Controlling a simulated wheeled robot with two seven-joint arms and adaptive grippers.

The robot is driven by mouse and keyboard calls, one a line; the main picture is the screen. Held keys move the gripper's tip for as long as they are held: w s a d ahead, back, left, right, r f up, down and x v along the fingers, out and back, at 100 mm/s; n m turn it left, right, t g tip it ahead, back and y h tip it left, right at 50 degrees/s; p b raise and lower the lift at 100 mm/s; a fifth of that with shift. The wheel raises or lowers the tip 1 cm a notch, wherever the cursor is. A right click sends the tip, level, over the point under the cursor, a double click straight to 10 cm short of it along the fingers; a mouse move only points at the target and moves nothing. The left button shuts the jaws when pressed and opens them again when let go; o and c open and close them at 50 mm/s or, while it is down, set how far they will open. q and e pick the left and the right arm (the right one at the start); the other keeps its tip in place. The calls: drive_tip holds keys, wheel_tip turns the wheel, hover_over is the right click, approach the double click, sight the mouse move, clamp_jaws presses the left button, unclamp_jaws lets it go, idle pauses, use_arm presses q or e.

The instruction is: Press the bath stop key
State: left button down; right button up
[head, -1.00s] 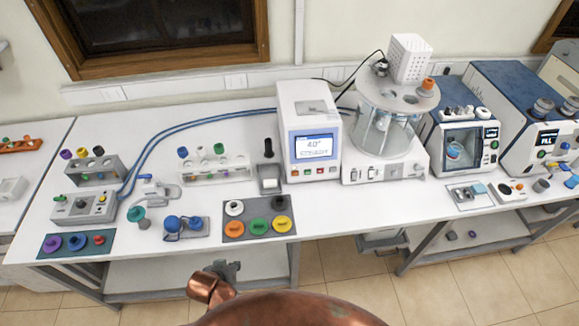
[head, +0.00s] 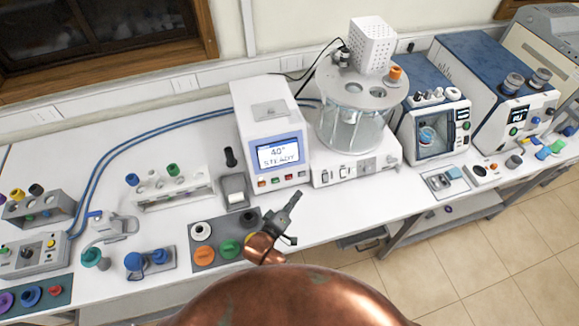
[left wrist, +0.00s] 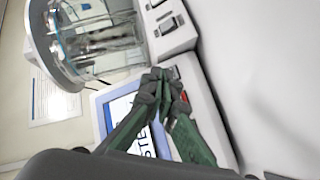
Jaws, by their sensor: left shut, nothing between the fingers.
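The bath controller (head: 270,130) is a white box with a lit screen (head: 279,152) reading 40° and STEADY. A row of small coloured keys (head: 276,180) runs below the screen; I cannot read their labels. My left gripper (head: 296,195) is shut and empty, just in front of and below the right part of the key row. In the left wrist view, its closed fingertips (left wrist: 163,76) overlap the controller front beside the screen (left wrist: 125,112). A red key (left wrist: 184,96) shows beside the fingers, which hide part of the row. Contact cannot be told. My right gripper is out of view.
The glass bath (head: 352,120) stands right of the controller on a white base (head: 355,167). A grey mat with coloured caps (head: 206,253) lies left of my gripper. A tube rack (head: 173,190) stands farther left. Bare table lies right of the gripper.

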sight(289, 178)
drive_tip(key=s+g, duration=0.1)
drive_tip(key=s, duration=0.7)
use_arm(q)
drive_tip(key=w+b, duration=0.1)
drive_tip(key=w+a+f+b, duration=0.1)
drive_tip(key=b, duration=0.1)
drive_tip(key=shift+w+a+f, duration=0.1)
drive_tip(key=shift+w+f, duration=0.1)
drive_tip(key=shift+w, duration=0.05)
drive_tip(key=w, duration=0.1)
drive_tip(key=w+b, duration=0.1)
drive_tip(key=w+f+b, duration=0.1)
drive_tip(key=shift+a, duration=0.4)
drive_tip(key=shift+w+a+f, duration=0.2)
drive_tip(key=shift+w+a, duration=0.05)
drive_tip(key=shift+w, duration=0.45)
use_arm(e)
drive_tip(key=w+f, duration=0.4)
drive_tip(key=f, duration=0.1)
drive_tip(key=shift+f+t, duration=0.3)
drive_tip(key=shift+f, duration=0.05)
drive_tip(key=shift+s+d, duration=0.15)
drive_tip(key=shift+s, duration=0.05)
use_arm(q)
drive_tip(key=shift+w, duration=0.2)
